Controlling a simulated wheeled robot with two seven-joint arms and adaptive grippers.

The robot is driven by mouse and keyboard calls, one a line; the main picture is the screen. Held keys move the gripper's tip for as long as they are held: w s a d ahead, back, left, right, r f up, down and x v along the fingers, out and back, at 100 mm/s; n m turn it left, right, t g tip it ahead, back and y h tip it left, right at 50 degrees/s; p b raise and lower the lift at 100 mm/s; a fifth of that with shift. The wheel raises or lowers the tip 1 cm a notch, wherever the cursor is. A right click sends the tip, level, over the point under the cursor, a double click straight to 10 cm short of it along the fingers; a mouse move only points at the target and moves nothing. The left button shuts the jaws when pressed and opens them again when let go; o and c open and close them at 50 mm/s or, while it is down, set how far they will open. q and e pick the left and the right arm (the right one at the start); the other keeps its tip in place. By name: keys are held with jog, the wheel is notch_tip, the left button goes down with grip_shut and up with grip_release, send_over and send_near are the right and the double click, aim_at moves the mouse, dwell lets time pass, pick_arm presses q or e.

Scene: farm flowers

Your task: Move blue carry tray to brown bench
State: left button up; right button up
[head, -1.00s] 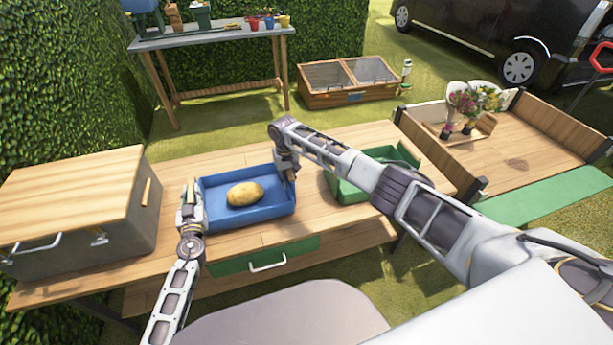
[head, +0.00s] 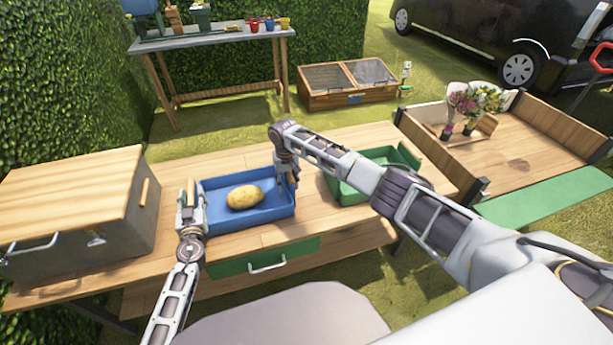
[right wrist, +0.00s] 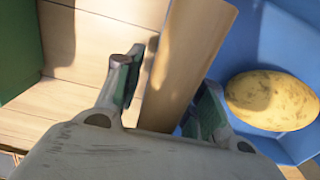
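The blue carry tray (head: 250,212) sits on a wooden table with a tan potato (head: 245,197) in it. The potato also shows in the right wrist view (right wrist: 272,101), inside the blue tray (right wrist: 262,40). My left gripper (head: 190,200) is at the tray's left end. My right gripper (head: 287,178) is at its right end. In the right wrist view, my right gripper's fingers (right wrist: 168,95) stand on both sides of the tray's wooden handle (right wrist: 195,50). Whether they press on it is unclear. The left fingertips are too small to read. The wooden table (head: 225,244) is brown-topped.
A green tray (head: 345,190) stands to the right, partly behind my right arm. A lidded box (head: 75,205) is at the left. A wooden-sided cart bed (head: 520,165) with flowers is at the right. A grey-topped workbench (head: 220,36) stands at the back.

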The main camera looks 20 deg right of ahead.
pick_arm(q)
jog(key=shift+s, duration=0.15)
jog(key=s, duration=1.1)
jog(key=shift+s+a, duration=0.2)
jog(key=shift+s, duration=0.15)
dwell(0.4)
pick_arm(e)
jog(key=shift+r, duration=0.1)
dwell(0.3)
jog(key=shift+r, duration=5.85)
pick_arm(q)
jog(key=shift+s+f, duration=0.1)
pick_arm(e)
jog(key=shift+s, duration=0.1)
